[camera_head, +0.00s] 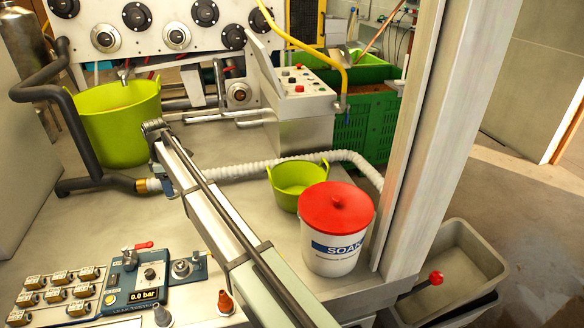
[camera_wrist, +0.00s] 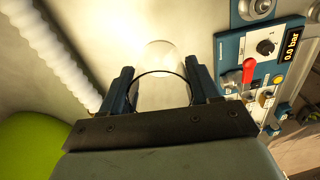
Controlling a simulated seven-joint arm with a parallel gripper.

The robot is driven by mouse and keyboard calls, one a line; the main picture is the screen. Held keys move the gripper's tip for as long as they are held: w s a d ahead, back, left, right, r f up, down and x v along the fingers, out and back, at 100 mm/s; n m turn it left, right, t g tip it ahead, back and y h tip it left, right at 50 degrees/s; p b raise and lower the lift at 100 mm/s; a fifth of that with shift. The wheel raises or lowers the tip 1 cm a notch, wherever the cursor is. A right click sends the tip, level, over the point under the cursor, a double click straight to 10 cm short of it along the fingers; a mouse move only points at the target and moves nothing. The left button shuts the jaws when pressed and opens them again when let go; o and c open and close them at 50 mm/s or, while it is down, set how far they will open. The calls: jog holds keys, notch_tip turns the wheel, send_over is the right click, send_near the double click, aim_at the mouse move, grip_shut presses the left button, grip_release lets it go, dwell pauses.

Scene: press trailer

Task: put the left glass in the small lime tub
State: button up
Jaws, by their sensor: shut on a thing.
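My gripper (camera_wrist: 160,88) shows in the wrist view with its two dark blue fingers on either side of a clear glass (camera_wrist: 158,62). It is shut on this glass, whose round rim shows between the fingers. In the head view I cannot make out the gripper or the glass; my arm crosses that area. The small lime tub (camera_head: 283,196) stands on the table to the right of my arm in the head view and looks empty. A lime surface (camera_wrist: 28,150), probably this tub, fills the lower left corner of the wrist view. No second glass shows.
A white soap bucket (camera_head: 330,250) with a red lid stands right in front of the small tub. A ribbed white hose (camera_head: 250,170) runs behind the tub. A larger lime tub (camera_head: 115,135) is at the back left. A blue tester (camera_head: 140,278) stands front left. A grey post (camera_head: 425,140) rises at right.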

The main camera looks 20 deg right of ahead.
notch_tip(320, 180, up, 6)
jog(key=w+d+m, duration=0.2)
jog(key=d+m, duration=0.2)
jog(key=d, duration=1.9)
jog(key=w+d+m, duration=0.2)
jog(key=d+m, duration=0.2)
jog(key=d, duration=2)
jog(key=shift+d+f, duration=0.15)
jog(key=shift+f, duration=10.4)
jog(key=shift+f, duration=0.1)
jog(key=o, duration=1.1)
jog(key=shift+o, duration=0.2)
